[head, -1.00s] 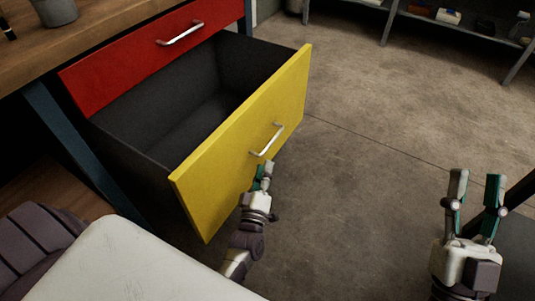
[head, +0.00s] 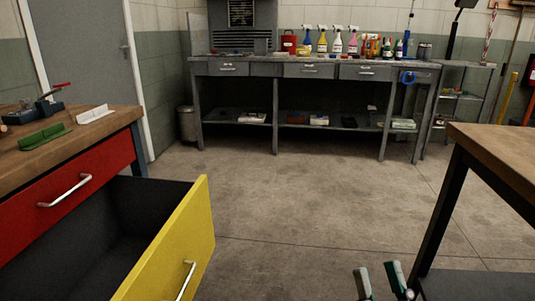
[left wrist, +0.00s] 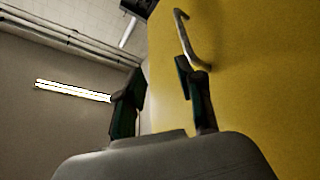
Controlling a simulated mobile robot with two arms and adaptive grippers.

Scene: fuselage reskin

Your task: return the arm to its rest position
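My right gripper (head: 379,280) shows at the bottom edge of the head view, its two fingers apart with nothing between them, over the floor. My left gripper is outside the head view. In the left wrist view, my left gripper (left wrist: 157,95) has its fingers apart and nothing between them. It is close to the yellow drawer front (left wrist: 245,60), with the metal handle (left wrist: 190,40) beyond its right fingertip. In the head view, the yellow drawer (head: 175,245) stands open.
A red drawer front (head: 70,195) sits under the wooden bench (head: 95,132) at left. Another wooden table (head: 505,145) stands at right. A grey workbench (head: 300,68) with bottles stands at the back. The floor between them is clear.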

